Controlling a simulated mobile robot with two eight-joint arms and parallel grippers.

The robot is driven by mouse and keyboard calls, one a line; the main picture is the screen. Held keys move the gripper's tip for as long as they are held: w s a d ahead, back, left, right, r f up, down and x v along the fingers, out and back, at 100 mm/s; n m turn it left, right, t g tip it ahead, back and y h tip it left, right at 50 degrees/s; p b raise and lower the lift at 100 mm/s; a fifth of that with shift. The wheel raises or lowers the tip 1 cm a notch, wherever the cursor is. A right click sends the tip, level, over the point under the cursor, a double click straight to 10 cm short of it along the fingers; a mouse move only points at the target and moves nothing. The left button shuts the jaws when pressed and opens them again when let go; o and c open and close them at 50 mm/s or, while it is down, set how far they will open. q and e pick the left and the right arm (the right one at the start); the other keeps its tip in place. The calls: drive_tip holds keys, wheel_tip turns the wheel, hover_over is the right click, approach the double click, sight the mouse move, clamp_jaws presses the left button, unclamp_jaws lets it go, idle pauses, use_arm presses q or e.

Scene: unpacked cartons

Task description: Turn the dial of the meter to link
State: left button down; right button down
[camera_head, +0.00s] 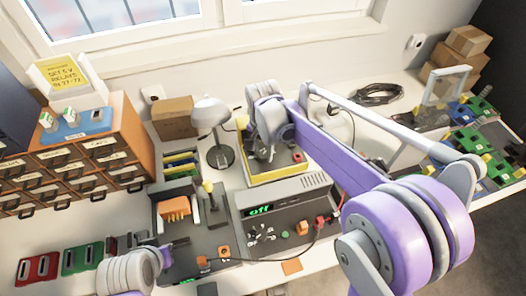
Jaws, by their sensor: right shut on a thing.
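The meter (277,176) is a yellow-edged box with a dark face, lying on the bench behind a grey unit. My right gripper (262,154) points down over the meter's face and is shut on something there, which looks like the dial. The gripper and wrist cover the dial, so its pointer and the markings around it are hidden.
The grey unit (285,213) with a green "off" display stands in front of the meter, a dark cable at its front. A lamp (211,115) stands left of the meter. An orange drawer cabinet (125,140) is at the left. Green and blue boards (470,150) lie at the right.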

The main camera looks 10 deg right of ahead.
sight(263, 154)
drive_tip(key=shift+m, duration=0.9)
drive_tip(key=shift+c, duration=2.3)
unclamp_jaws()
drive_tip(key=shift+r, duration=0.1)
use_arm(q)
drive_tip(key=shift+w+r+p, duration=0.1)
drive_tip(key=shift+r+p, duration=0.3)
drive_tip(key=shift+r, duration=0.05)
use_arm(e)
wheel_tip(263, 154, up, 11)
drive_tip(key=shift+f, duration=0.2)
